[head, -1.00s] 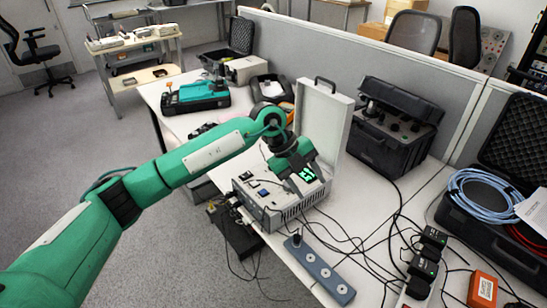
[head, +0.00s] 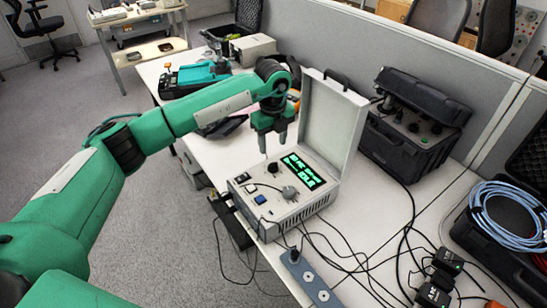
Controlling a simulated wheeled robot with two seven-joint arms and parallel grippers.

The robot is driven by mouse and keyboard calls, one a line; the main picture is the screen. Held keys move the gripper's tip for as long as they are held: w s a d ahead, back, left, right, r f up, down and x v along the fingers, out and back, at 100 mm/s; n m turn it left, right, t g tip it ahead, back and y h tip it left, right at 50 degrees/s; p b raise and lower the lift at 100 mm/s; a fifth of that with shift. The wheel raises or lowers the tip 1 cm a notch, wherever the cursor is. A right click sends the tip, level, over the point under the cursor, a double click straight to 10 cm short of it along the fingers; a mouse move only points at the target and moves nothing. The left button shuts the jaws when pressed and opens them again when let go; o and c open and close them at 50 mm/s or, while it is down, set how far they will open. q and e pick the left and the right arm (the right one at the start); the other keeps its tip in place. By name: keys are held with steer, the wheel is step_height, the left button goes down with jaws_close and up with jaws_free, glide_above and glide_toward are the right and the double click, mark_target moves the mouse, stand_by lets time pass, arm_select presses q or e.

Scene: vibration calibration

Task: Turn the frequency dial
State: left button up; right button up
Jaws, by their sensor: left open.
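The calibrator (head: 284,196) is a light grey box on the white table, with its lid (head: 331,118) standing open. Its top panel carries a lit display (head: 302,170) with green text that seems to end in "IDLE". A black knob (head: 272,168) sits left of the display and a larger grey knob (head: 290,192) sits below it. I cannot read which is the frequency dial. My left gripper (head: 274,148) points down above the panel's back left part, near the black knob. Its two fingers are apart with nothing between them. My right gripper is out of view.
A power strip (head: 309,277) and loose black cables lie in front of the box. A black case (head: 411,140) stands right of the lid. A teal-and-black device (head: 193,80) sits farther back on the table (head: 378,204). A grey partition (head: 372,53) runs behind.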

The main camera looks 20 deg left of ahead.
mark_target(273, 163)
arm_select(q)
step_height(273, 163, down, 7)
steer(key=shift+f+p, duration=0.1)
steer(key=shift+p, duration=0.3)
steer(key=shift+f, duration=0.35)
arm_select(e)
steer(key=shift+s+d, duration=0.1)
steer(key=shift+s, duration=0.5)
arm_select(q)
steer(key=shift+c, duration=0.4)
steer(key=c, duration=0.9)
steer(key=shift+m, duration=0.3)
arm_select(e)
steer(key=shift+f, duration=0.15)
arm_select(q)
steer(key=m+b, duration=0.2)
steer(key=shift+f+m, duration=0.1)
steer(key=shift+m, duration=0.3)
steer(key=m+b, duration=0.4)
steer(key=m, duration=0.3)
steer(key=shift+r+m+b, duration=0.2)
steer(key=shift+m+b, duration=0.2)
steer(key=shift+m, duration=0.4)
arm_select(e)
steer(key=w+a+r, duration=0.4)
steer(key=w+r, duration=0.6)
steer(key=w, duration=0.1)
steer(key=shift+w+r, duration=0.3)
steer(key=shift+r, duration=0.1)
